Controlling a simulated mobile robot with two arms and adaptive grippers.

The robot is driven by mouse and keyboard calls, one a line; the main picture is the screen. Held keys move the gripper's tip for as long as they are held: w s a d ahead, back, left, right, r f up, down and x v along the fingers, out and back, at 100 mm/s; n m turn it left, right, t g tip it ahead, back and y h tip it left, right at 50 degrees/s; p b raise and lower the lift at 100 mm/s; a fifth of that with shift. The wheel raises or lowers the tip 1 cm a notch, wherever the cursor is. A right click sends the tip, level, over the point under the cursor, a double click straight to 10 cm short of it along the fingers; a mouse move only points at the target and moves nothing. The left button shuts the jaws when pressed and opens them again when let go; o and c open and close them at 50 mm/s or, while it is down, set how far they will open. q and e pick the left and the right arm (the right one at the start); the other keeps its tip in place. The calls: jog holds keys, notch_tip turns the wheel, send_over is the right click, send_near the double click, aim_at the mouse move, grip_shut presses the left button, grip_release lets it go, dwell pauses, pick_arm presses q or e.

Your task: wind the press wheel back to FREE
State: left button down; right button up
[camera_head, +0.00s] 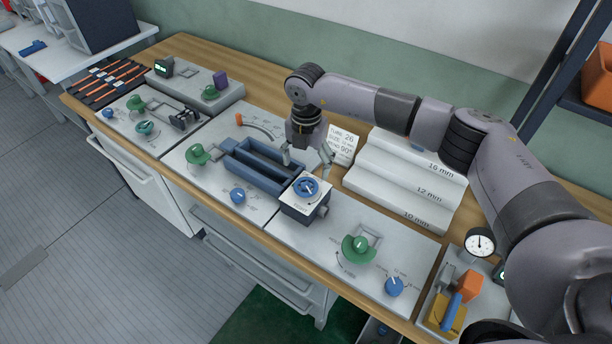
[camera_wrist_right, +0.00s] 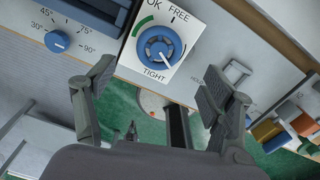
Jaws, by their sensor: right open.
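The press wheel (camera_head: 305,187) is a blue round knob on the white top of a small dark box, right of the blue slotted block. In the right wrist view the wheel (camera_wrist_right: 160,46) lies on a white dial plate marked OK, FREE and TIGHT, with a green arc on its left. Its white pointer mark is on the TIGHT side, towards the lower right. My right gripper (camera_head: 308,160) is open and empty, just behind and above the wheel. In the wrist view its fingers (camera_wrist_right: 151,90) are spread apart, not touching the wheel. My left gripper is not in view.
The blue slotted block (camera_head: 262,167) stands beside the wheel box. A green knob (camera_head: 360,247) and a blue knob (camera_head: 394,286) are on the panel to the right. A white stepped rack (camera_head: 405,180) and a small card (camera_head: 343,147) stand behind.

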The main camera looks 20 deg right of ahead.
aim_at(306, 185)
notch_tip(306, 185, down, 7)
jog(key=shift+p, duration=0.65)
jog(key=shift+a, duration=0.1)
jog(key=shift+c, duration=0.5)
jog(key=c, duration=1)
